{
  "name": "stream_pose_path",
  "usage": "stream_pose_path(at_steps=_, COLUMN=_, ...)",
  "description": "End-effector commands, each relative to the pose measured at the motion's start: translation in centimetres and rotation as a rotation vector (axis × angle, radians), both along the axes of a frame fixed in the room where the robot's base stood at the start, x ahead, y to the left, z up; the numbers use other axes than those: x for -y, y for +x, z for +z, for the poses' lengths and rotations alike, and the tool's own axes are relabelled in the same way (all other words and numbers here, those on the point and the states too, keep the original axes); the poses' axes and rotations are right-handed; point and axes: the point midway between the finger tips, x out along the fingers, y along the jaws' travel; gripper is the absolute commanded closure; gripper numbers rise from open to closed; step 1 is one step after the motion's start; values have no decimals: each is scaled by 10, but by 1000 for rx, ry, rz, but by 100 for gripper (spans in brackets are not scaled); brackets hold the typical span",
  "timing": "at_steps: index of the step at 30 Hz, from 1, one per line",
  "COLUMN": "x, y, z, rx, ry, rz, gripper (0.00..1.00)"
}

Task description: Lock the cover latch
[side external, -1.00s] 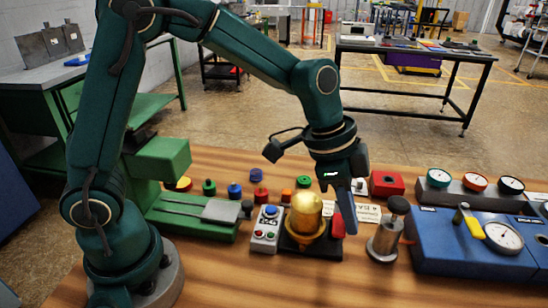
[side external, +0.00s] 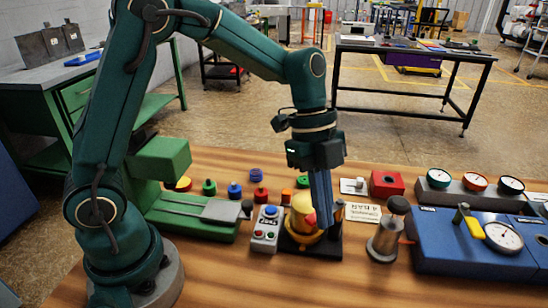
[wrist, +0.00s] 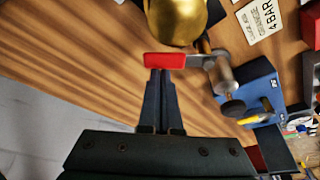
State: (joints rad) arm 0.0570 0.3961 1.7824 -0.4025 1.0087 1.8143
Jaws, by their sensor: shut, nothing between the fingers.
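The gold domed cover (side external: 301,203) sits on a black base (side external: 326,246). It also shows at the top of the wrist view (wrist: 178,18). The latch's red handle (side external: 310,219) lies across the front of the dome; in the wrist view the red bar (wrist: 166,61) runs sideways just below the dome, joined at its right end to a metal pivot. My gripper (side external: 324,226) points down at the front right of the dome, shut and empty. In the wrist view its fingertips (wrist: 160,72) are right at the red bar; I cannot tell whether they touch it.
A control box (side external: 266,230) with buttons stands close left of the base. A metal cylinder with a black knob (side external: 385,240) stands to the right, then a blue gauge unit (side external: 450,250). Several coloured knobs lie behind. The front of the wooden table (side external: 240,285) is clear.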

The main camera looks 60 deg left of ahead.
Motion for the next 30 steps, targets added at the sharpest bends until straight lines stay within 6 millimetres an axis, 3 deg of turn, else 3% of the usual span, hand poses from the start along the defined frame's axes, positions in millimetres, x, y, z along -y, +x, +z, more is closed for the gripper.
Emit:
stream_pose_path(at_steps=14, x=-21, y=-1, z=0, rx=1, ry=2, rz=-363, gripper=100)
stream_pose_path(at_steps=30, x=-27, y=0, z=0, rx=1, ry=2, rz=-355, gripper=100)
